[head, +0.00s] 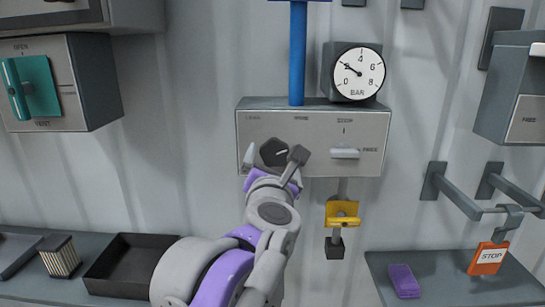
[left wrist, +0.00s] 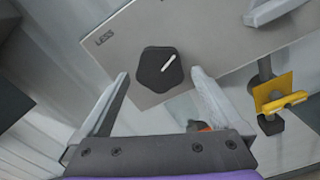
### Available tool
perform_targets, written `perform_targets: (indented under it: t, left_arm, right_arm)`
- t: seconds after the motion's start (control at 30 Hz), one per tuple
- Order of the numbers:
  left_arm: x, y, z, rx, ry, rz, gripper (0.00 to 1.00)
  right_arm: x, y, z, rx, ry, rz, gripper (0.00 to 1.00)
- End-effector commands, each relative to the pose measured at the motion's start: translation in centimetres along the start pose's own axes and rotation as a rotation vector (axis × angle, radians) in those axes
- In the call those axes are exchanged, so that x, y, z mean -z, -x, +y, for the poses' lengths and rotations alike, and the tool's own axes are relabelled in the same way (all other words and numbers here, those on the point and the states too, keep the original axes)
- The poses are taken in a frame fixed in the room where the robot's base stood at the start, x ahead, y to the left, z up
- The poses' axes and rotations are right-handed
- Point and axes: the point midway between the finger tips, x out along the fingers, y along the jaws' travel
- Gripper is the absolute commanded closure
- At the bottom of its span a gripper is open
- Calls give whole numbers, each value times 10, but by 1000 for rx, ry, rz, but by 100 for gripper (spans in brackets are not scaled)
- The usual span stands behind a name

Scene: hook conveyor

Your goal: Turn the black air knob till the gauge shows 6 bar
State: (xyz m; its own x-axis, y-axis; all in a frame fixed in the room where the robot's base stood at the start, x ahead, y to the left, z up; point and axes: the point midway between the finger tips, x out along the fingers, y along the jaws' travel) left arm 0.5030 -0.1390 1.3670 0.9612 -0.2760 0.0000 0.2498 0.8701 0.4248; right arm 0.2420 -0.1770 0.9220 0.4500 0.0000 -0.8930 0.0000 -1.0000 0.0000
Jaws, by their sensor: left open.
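The black air knob (head: 273,152) sits on a grey panel (head: 320,112) and has a white pointer line. In the left wrist view my left gripper (left wrist: 161,82) shows a gap between each finger and the knob. The round gauge (head: 359,74) stands above the panel; its needle points up and left, at about 2. My right gripper is not in view.
A white lever (head: 344,153) sits right of the knob on the same panel. A yellow handle (head: 342,213) hangs below it. A blue pipe (head: 298,55) rises above the panel. A black tray (head: 132,262) and a purple block (head: 404,281) rest on shelves below.

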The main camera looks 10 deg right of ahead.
Motion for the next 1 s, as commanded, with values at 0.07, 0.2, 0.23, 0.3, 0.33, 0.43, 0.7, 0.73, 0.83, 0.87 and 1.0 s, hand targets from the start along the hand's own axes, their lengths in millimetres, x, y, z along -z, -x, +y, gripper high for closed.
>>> perform_targets:
  t: [0.07,0.2,0.23,0.3,0.33,0.43,0.7,0.73,0.83,0.87,1.0]
  left_arm:
    - [0,-6,0,0,-1,0,0]
    - [0,-11,0,0,-1,0,0]
    - [1,-11,0,0,-1,0,0]
    - [1,-11,0,0,-1,0,0]
    - [1,-11,0,0,-1,0,0]
    - [1,-11,0,0,-1,0,4]
    - [1,-10,0,0,-1,0,52]
    - [1,-10,0,0,-1,0,58]
    - [1,-10,0,0,-1,0,76]
    - [0,-10,0,0,-1,0,79]
    - [0,-10,0,0,-7,0,79]
  right_arm:
    - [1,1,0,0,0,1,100]
    - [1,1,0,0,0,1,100]
    - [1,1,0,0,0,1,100]
    - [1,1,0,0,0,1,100]
    - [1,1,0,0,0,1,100]
    - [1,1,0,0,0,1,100]
    - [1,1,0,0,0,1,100]
    - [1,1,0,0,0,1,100]
    - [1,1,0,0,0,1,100]
    - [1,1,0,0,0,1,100]
    - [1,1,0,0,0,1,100]
